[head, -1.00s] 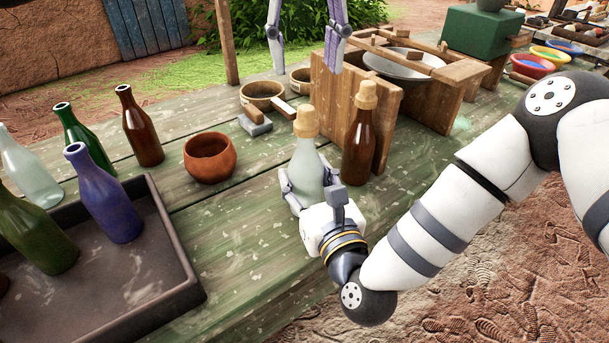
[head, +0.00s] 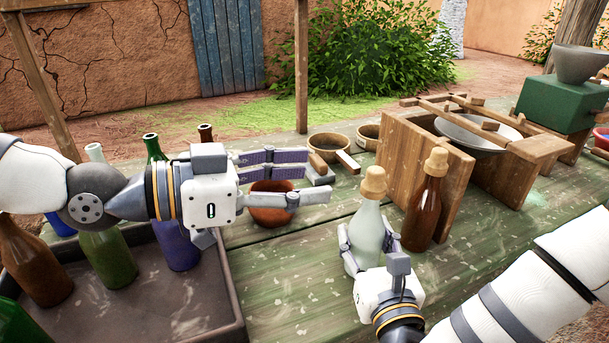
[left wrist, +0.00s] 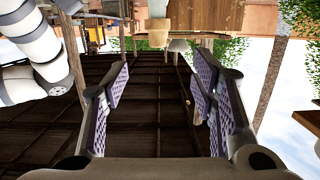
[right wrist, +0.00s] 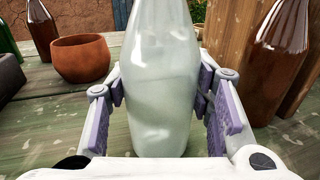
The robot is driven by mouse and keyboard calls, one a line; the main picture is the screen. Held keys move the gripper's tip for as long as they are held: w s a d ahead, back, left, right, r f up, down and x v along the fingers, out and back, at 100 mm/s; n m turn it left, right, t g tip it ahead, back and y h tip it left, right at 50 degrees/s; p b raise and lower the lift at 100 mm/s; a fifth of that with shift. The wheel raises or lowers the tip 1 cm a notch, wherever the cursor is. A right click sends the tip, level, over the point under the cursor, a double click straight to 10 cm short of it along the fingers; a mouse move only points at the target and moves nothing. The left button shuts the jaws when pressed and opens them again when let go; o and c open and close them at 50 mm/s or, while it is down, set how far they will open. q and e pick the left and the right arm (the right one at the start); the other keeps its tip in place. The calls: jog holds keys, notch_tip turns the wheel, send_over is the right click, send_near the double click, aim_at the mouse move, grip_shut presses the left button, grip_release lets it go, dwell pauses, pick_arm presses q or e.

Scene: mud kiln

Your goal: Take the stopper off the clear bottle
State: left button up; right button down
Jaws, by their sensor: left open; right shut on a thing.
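The clear bottle (head: 369,232), milky pale glass, stands upright on the green table, with a tan cork stopper (head: 374,183) seated in its neck. My right gripper (head: 368,246) is shut around its lower body; the right wrist view shows the bottle (right wrist: 160,85) between both fingers. My left gripper (head: 317,177) is open and empty, held level to the left of the stopper with its fingers pointing at it, a gap between. In the left wrist view, which is upside down, the stopper (left wrist: 158,31) shows beyond the open fingers.
A brown bottle (head: 422,215) with a similar stopper stands close right of the clear one, beside a wooden frame (head: 425,185). A clay pot (head: 270,212) is partly behind my left fingers. A dark tray (head: 225,315) with several bottles lies left.

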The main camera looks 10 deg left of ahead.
aim_at(377, 169)
pick_arm(q)
jog(key=x, duration=1.2)
jog(key=shift+s+r, duration=0.1)
grip_shut()
jog(key=shift+r, duration=1.1)
notch_tip(377, 169, up, 4)
jog(key=shift+r, duration=0.1)
pick_arm(e)
jog(key=c, duration=0.7)
grip_release()
